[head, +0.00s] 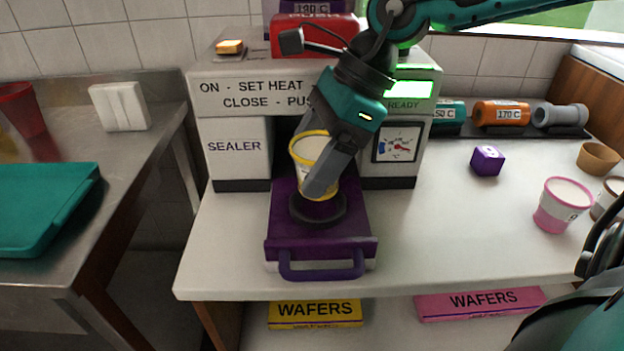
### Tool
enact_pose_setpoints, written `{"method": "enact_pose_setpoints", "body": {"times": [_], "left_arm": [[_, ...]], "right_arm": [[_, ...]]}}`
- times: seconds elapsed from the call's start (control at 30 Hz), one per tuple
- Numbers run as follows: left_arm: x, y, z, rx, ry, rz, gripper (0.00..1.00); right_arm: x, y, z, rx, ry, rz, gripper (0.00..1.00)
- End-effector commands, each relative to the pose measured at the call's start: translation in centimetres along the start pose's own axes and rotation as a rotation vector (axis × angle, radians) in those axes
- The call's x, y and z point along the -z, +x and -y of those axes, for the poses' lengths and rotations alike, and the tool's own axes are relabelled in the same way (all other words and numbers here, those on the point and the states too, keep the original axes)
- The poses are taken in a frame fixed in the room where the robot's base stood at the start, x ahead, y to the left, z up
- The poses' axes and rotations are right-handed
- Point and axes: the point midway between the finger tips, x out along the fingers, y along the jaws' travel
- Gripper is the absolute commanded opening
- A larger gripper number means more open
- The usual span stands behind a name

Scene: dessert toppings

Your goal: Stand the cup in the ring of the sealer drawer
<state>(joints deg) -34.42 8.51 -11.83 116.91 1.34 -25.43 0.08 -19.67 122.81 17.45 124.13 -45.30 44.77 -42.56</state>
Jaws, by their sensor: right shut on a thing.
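The cup (304,176) is pale with a yellow rim and a yellow band near its base. My right gripper (319,178) comes down from the upper right and is shut on the cup, one grey finger covering its right side. The sealer drawer (283,225) is purple, pulled out, with a handle at the front. Its dark ring (318,219) lies just below the cup. The cup leans slightly and its base is at or just above the ring's back part; I cannot tell whether they touch. My left gripper is not in view.
The white sealer (236,146) stands behind the drawer, with a gauge (396,146) on its right front. The counter beside the drawer is clear.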

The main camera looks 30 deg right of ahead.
Motion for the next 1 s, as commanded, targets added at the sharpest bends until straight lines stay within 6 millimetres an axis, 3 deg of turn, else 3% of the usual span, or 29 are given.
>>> {"method": "enact_pose_setpoints", "body": {"times": [0.2, 0.63, 0.67, 0.9, 1.0], "left_arm": [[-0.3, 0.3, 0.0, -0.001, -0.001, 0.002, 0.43], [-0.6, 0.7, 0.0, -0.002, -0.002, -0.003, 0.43], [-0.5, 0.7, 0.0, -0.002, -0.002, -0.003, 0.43], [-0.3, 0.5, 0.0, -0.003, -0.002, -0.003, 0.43], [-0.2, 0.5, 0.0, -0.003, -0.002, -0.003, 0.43]], "right_arm": [[1.7, 2.8, -0.1, -0.004, 0.002, -0.002, 0.42], [2.1, 3.6, 0.0, -0.001, 0.0, 0.0, 0.42], [2.0, 3.5, -0.1, -0.001, 0.001, -0.001, 0.78], [2.0, 3.4, -0.1, -0.002, 0.001, -0.001, 1.0], [2.0, 3.4, -0.1, -0.002, 0.001, -0.001, 1.0]]}}
